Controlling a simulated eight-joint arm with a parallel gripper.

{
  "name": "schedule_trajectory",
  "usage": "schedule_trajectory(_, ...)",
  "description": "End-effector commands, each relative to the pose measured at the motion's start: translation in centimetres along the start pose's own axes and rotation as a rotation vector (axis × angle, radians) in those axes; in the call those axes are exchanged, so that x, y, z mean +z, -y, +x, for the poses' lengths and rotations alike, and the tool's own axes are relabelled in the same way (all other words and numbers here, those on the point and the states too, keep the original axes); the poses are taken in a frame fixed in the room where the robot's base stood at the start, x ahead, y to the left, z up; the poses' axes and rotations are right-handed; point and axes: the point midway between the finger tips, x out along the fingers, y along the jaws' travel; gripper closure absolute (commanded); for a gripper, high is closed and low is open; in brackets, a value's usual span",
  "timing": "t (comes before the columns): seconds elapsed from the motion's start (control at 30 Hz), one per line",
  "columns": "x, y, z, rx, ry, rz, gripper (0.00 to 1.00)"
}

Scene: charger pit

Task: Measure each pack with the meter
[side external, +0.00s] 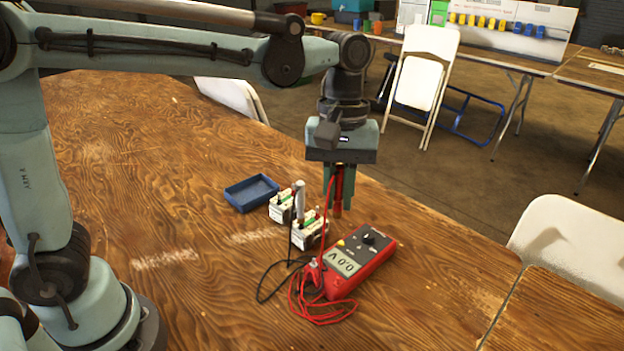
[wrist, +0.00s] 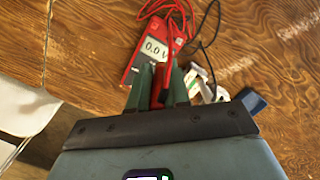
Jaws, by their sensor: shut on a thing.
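My gripper (side external: 338,200) points down and is shut on a red probe (side external: 338,188), held above the table beside the packs. In the wrist view the gripper (wrist: 163,82) also shows the red probe (wrist: 169,70) between its fingers. The red meter (side external: 352,262) lies on the table, its display reading 0.0 V; it also shows in the wrist view (wrist: 152,50). Two white packs with green parts stand next to each other, the farther pack (side external: 282,210) and the nearer pack (side external: 307,234). A grey-topped dark probe (side external: 299,190) stands upright at the packs; its exact contact is unclear.
An empty blue tray (side external: 240,201) sits behind the packs. Red and black leads (side external: 312,310) loop on the table beside the meter. The wooden table (side external: 180,270) has pale chalky marks and is clear to the left. White chairs stand around its edges.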

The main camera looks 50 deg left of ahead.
Motion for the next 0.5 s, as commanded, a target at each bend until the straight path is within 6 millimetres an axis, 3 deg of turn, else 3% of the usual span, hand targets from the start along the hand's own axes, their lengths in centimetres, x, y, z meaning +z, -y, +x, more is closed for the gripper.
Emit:
schedule_trajectory(0.03, -2.4, 0.5, -0.2, 0.007, 0.000, -0.048, 1.00)
schedule_trajectory(0.2, -7.8, 2.4, -0.7, 0.022, 0.000, -0.147, 1.00)
schedule_trajectory(0.33, -10.1, 3.5, -0.8, 0.028, 0.000, -0.188, 1.00)
schedule_trajectory(0.5, -11.1, 4.0, -0.6, 0.031, 0.000, -0.207, 1.00)
